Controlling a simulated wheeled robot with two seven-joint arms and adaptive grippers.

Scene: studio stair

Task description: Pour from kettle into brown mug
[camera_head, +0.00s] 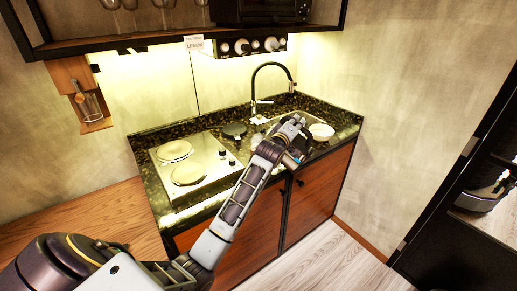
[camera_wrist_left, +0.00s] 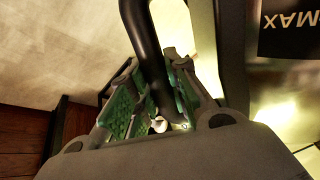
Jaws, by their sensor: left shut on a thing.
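My left arm reaches across to the sink side of the counter, with its left gripper (camera_head: 292,134) above the front of the counter. In the left wrist view the gripper (camera_wrist_left: 155,112) is shut around a black curved bar (camera_wrist_left: 147,45). It looks like the kettle's handle; the kettle's body cannot be made out. A small dark shape beside the gripper in the head view is too unclear to name. I cannot make out the brown mug. My right gripper is not in view.
A white bowl (camera_head: 321,131) stands right of the gripper. A black tap (camera_head: 254,85) rises behind the sink. A steel hob (camera_head: 215,165) with two pale round plates (camera_head: 188,174) is to the left. A shelf (camera_head: 150,38) hangs above.

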